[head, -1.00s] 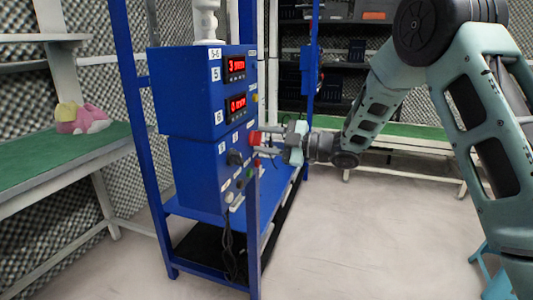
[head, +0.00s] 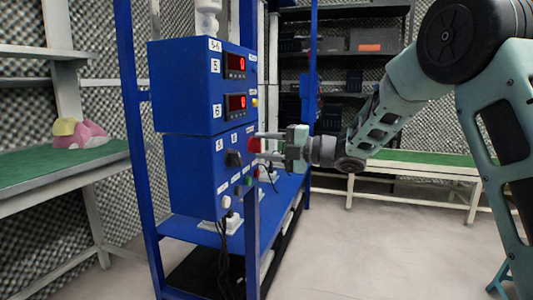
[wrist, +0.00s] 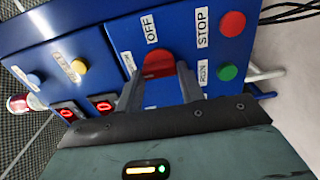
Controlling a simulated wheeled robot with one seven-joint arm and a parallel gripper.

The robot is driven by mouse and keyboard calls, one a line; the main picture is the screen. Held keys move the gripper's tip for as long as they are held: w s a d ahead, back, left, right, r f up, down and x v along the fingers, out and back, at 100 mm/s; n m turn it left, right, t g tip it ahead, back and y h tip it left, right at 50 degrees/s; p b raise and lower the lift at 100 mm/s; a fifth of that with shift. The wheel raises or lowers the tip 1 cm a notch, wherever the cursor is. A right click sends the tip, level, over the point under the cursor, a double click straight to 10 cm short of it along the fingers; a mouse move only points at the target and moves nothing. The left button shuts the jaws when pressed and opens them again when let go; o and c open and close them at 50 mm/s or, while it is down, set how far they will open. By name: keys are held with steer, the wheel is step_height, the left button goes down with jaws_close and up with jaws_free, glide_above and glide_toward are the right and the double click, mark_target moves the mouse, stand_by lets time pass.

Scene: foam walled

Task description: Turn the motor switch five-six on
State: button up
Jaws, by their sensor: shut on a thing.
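The red motor switch (head: 253,145) sits on the front panel of the lower blue control box (head: 197,178). It also shows in the wrist view (wrist: 158,63), below an OFF label (wrist: 150,29). My gripper (head: 264,146) reaches it from the right. Its two fingers (wrist: 160,78) are shut on the red switch, one on each side. The fingers hide part of the switch and the lettering beside it. The upper box (head: 186,90) is labelled 5-6 and has two red-lit displays, the upper one (head: 236,62) and the lower one (head: 236,102).
A red button (wrist: 232,23) marked STOP and a green button (wrist: 227,72) are close to my fingers. A black knob (head: 233,158) sits left of the switch. A blue frame post (head: 252,230) stands just below. Open floor lies right of the frame.

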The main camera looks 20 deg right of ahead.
steer(key=shift+f, duration=0.1)
stand_by(0.3)
steer(key=o, duration=1)
steer(key=p+v, duration=0.2)
steer(key=v, duration=1.5)
steer(key=shift+s+d+p, duration=0.15)
steer(key=shift+d+p, duration=0.05)
steer(key=shift+p, duration=0.1)
steer(key=shift+a, duration=0.1)
